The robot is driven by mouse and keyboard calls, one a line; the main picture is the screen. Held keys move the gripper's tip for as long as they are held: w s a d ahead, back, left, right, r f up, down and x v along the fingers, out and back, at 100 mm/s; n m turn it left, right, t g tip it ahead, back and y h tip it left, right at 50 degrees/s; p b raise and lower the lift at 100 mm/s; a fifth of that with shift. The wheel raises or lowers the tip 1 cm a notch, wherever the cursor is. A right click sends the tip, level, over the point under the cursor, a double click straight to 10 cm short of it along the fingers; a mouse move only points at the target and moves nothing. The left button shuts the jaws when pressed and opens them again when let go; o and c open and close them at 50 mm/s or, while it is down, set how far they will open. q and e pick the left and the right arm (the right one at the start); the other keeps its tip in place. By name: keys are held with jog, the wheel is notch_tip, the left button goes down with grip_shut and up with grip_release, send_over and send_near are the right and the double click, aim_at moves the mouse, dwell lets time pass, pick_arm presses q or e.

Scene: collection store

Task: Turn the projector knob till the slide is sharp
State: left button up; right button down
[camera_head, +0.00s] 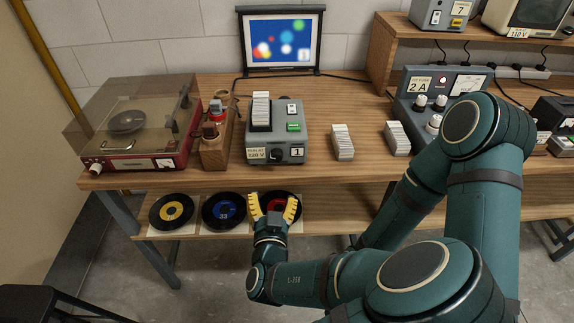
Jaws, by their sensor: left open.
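The grey slide projector (259,147) stands on the wooden bench with a row of white slides on top. Its dark round knob (278,155) is on the front face, between a voltage label and a label "1". The screen (281,41) behind it shows blurred coloured spots on blue, with soft edges. My left gripper (273,208) is open, with its yellow fingers apart and pointing up the picture. It appears below the projector and the bench front edge, in front of the lower shelf. It is apart from the knob, with nothing seen between its fingers. My right gripper does not show.
A record player (131,163) and a wooden holder (216,150) stand left of the projector. White slide stacks (343,143) and a control box (422,88) stand to the right. Records (171,212) lie on the lower shelf. My arm covers much of the right side.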

aim_at(277, 158)
pick_arm(q)
jog(key=w, duration=0.4)
jog(key=w+d+b, duration=0.1)
jog(key=w, duration=0.8)
jog(key=shift+w+d+r, duration=0.2)
jog(key=shift+w+r, duration=0.2)
grip_shut()
